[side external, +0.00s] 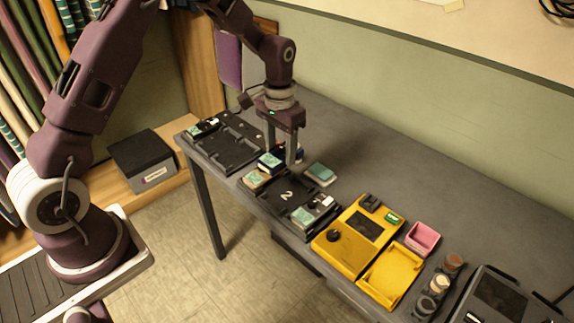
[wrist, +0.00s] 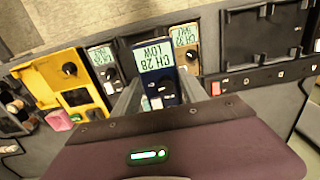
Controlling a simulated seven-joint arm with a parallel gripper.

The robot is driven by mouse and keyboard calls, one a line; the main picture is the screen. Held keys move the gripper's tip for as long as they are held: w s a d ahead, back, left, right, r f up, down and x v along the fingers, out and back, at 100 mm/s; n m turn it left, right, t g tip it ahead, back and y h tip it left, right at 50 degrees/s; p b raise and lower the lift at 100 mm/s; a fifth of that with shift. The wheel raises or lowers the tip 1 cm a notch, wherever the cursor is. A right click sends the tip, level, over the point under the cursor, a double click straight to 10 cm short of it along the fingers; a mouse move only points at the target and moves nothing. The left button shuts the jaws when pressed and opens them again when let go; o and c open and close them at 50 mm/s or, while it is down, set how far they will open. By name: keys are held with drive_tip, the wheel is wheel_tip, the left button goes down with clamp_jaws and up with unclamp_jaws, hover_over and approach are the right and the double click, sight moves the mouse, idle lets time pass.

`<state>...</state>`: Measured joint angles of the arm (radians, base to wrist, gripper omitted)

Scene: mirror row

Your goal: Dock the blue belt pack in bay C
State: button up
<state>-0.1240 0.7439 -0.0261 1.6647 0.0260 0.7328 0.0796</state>
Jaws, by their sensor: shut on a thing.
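The blue belt pack (wrist: 158,85) has a pale green label reading "CH 28 LOW". My gripper (wrist: 160,95) is shut on it, one finger on each side. In the side external view my gripper (side external: 282,155) points down with the blue pack (side external: 270,162) over the left part of the dock marked 2 (side external: 283,196). I cannot tell whether the pack touches the dock. A tan pack (side external: 253,180) sits at this dock's left end and a pale pack (side external: 321,202) at its right end. Bay letters are not readable.
Another pale pack (side external: 321,174) lies on the table behind the dock. A second dock (side external: 231,147) stands at the far left. A yellow charger (side external: 354,238), pink bin (side external: 422,237) and several small cups (side external: 440,283) stand to the right. The back table strip is clear.

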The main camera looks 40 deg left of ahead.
drive_tip(key=a+f, duration=0.2)
drive_tip(key=a, duration=1.7)
drive_tip(key=shift+s+f, duration=0.2)
drive_tip(key=shift+f, duration=1.15)
drive_tip(key=shift+s+f, duration=0.15)
drive_tip(key=shift+f, duration=1.2)
drive_tip(key=shift+f, duration=1.1)
drive_tip(key=o, duration=1.6)
